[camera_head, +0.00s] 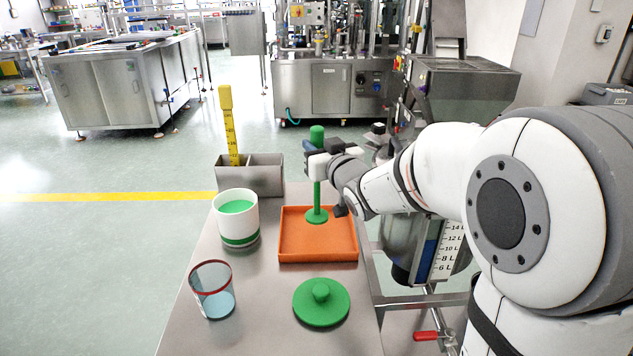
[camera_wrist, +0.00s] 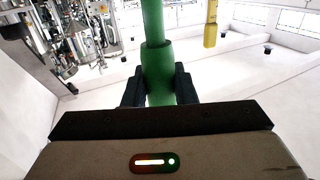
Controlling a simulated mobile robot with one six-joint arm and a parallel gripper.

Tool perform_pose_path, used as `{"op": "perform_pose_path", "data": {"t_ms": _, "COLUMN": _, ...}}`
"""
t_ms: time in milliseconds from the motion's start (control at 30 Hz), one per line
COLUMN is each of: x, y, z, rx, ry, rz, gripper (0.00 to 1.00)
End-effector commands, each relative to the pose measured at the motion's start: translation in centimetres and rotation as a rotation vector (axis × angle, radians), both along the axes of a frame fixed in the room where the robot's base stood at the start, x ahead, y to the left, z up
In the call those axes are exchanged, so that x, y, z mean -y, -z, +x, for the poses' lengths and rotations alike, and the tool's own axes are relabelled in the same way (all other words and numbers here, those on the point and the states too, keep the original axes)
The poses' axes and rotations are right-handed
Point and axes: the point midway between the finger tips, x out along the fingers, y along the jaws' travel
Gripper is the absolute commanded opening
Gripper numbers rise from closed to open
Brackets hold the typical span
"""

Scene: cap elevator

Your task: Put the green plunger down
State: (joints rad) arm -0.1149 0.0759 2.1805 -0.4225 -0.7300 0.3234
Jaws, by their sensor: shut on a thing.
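The green plunger (camera_head: 317,195) stands upright, with its round base disc (camera_head: 317,216) low over or on the orange tray (camera_head: 290,258); I cannot tell whether it touches the tray floor. My gripper (camera_head: 318,158) is shut on the plunger's upper shaft, just below its green knob. In the wrist view, both dark fingers of my gripper (camera_wrist: 160,88) press on the thick green part of the plunger (camera_wrist: 157,65). The plunger's lower end is hidden in the wrist view.
A white cup with green contents (camera_head: 237,220) stands left of the tray. A clear red-rimmed cup (camera_head: 213,290) and a green lid (camera_head: 321,303) are nearer. Behind is a steel bin (camera_head: 262,178) with a yellow measuring stick (camera_head: 228,120). The table's right edge is close to the tray.

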Motion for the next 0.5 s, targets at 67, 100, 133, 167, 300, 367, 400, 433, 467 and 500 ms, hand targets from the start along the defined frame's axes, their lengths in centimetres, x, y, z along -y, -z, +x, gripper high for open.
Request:
{"op": "perform_pose_path", "data": {"t_ms": 67, "x": 0.0, "y": 1.1, "z": 0.0, "rx": -0.002, "ry": -0.001, "rz": -0.001, "gripper": 0.0}}
{"op": "perform_pose_path", "data": {"t_ms": 100, "x": 0.0, "y": 1.3, "z": 0.0, "rx": -0.001, "ry": -0.001, "rz": 0.0, "gripper": 0.0}}
{"op": "perform_pose_path", "data": {"t_ms": 133, "x": 0.0, "y": 1.4, "z": 0.0, "rx": 0.0, "ry": -0.001, "rz": -0.001, "gripper": 0.0}}
{"op": "perform_pose_path", "data": {"t_ms": 167, "x": 0.0, "y": 1.6, "z": 0.0, "rx": 0.0, "ry": -0.001, "rz": 0.0, "gripper": 0.0}}
{"op": "perform_pose_path", "data": {"t_ms": 300, "x": 0.0, "y": 3.3, "z": 0.0, "rx": -0.002, "ry": 0.0, "rz": 0.0, "gripper": 0.0}}
{"op": "perform_pose_path", "data": {"t_ms": 367, "x": -0.1, "y": 4.3, "z": 0.0, "rx": -0.003, "ry": -0.001, "rz": 0.0, "gripper": 0.0}}
{"op": "perform_pose_path", "data": {"t_ms": 400, "x": -0.1, "y": 4.7, "z": 0.0, "rx": -0.002, "ry": -0.001, "rz": 0.0, "gripper": 0.0}}
{"op": "perform_pose_path", "data": {"t_ms": 433, "x": -0.1, "y": 5.0, "z": 0.0, "rx": -0.001, "ry": -0.001, "rz": 0.001, "gripper": 0.0}}
{"op": "perform_pose_path", "data": {"t_ms": 467, "x": -0.1, "y": 5.1, "z": 0.0, "rx": 0.0, "ry": -0.001, "rz": 0.0, "gripper": 0.0}}
{"op": "perform_pose_path", "data": {"t_ms": 500, "x": -0.1, "y": 5.1, "z": 0.0, "rx": 0.001, "ry": -0.001, "rz": 0.0, "gripper": 0.0}}
